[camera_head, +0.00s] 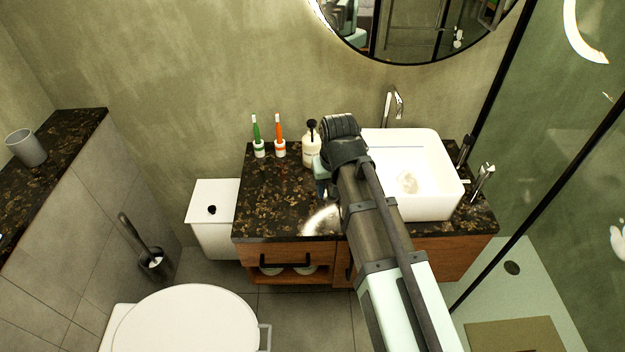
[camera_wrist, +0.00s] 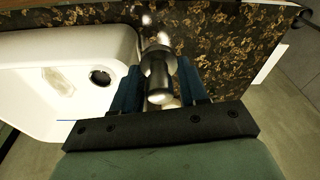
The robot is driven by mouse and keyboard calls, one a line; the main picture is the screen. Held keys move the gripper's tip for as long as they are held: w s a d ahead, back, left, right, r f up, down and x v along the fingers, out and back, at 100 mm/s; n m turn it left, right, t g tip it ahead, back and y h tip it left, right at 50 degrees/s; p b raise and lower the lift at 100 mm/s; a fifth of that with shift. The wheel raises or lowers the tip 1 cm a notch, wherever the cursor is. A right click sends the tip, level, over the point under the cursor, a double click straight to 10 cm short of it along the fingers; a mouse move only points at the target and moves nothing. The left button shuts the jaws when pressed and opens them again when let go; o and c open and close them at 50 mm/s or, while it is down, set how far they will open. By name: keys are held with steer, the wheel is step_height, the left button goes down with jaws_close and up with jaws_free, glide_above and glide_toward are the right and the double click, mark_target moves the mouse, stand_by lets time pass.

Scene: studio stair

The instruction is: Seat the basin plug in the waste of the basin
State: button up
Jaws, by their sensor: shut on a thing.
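The basin plug (camera_wrist: 158,68), a shiny metal piece with a round head and a stem, is between the blue fingers of my gripper (camera_wrist: 160,88) in the wrist view. My gripper is shut on it, and it appears above the dark counter beside the basin. The white basin (camera_wrist: 95,38) lies to its left, with the dark round waste (camera_wrist: 99,76) open in its floor. In the head view my gripper (camera_head: 322,180) is left of the basin (camera_head: 430,208); my arm covers part of the basin, and I cannot make out the plug or waste there.
The dark speckled counter (camera_head: 270,200) carries a soap bottle (camera_head: 311,150) close behind my gripper and two toothbrushes in holders (camera_head: 269,148) at the back left. A tall tap (camera_head: 391,105) stands behind the basin. Metal fittings (camera_head: 482,180) stand at its right.

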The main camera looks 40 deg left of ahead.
steer(key=w+d+r+m, duration=0.1)
steer(key=w+d+r, duration=0.25)
steer(key=d, duration=0.25)
steer(key=w+d+r+m, duration=0.2)
steer(key=w+d+r, duration=0.15)
steer(key=d, duration=0.25)
steer(key=w+a+f+n, duration=0.1)
steer(key=w+a+f, duration=0.7)
steer(key=w+a, duration=0.35)
steer(key=shift+d+f, duration=0.15)
steer(key=shift+f, duration=1.95)
steer(key=shift+d+f, duration=0.15)
steer(key=shift+f, duration=1.9)
steer(key=o, duration=1.2)
steer(key=shift+c, duration=0.2)
